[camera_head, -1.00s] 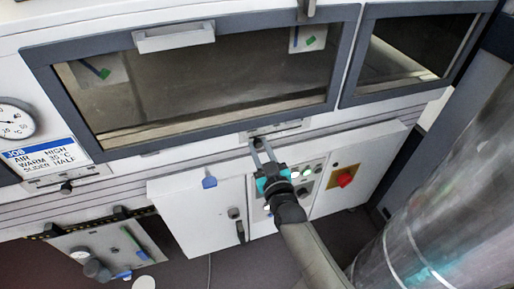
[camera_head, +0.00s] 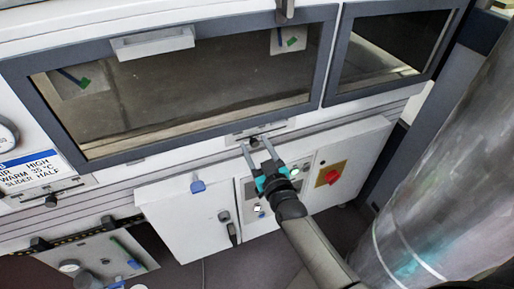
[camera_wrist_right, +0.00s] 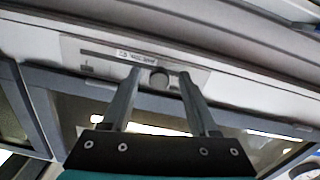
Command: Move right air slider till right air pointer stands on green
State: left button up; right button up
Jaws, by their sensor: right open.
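The right air slider knob (camera_head: 254,141) is a small dark knob on a pale slotted plate under the large window. It also shows in the right wrist view (camera_wrist_right: 159,77), between the fingertips. My right gripper (camera_head: 256,146) is open, its two fingers reaching up with one tip on either side of the knob; contact cannot be told. The right air pointer (camera_head: 280,37) seems to be a thin dark blue line on a pale card behind the window's upper right. The green patch (camera_head: 292,41) is right of it, and the pointer seems off the green. My left gripper is not in view.
A white cabinet door (camera_head: 187,218) with a blue tab and a panel with a red knob (camera_head: 332,176) are below. Another slider knob (camera_head: 51,201) is at left under the job sign (camera_head: 30,172). A second card (camera_head: 80,80) shows at the window's left.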

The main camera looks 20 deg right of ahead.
jog(key=shift+s, duration=0.1)
jog(key=s+p, duration=0.2)
jog(key=s, duration=1.3)
jog(key=shift+d, duration=0.1)
jog(key=s+a+f+g+b, duration=0.1)
jog(key=s+f+g, duration=0.35)
jog(key=f, duration=0.85)
jog(key=s+a+f+g, duration=0.1)
jog(key=s+f+g, duration=0.4)
jog(key=f, duration=0.8)
jog(key=s+d+f+g, duration=0.1)
jog(key=s+f+g, duration=0.2)
jog(key=s+f, duration=0.3)
jog(key=s+d+f+g+b, duration=0.1)
jog(key=s+f+g, duration=0.3)
jog(key=s, duration=1.2)
notch_tip(320, 180, down, 4)
jog(key=shift+s+d+r, duration=0.15)
jog(key=shift+d+r, duration=0.1)
jog(key=shift+d, duration=0.05)
jog(key=shift+g, duration=0.25)
dwell(0.7)
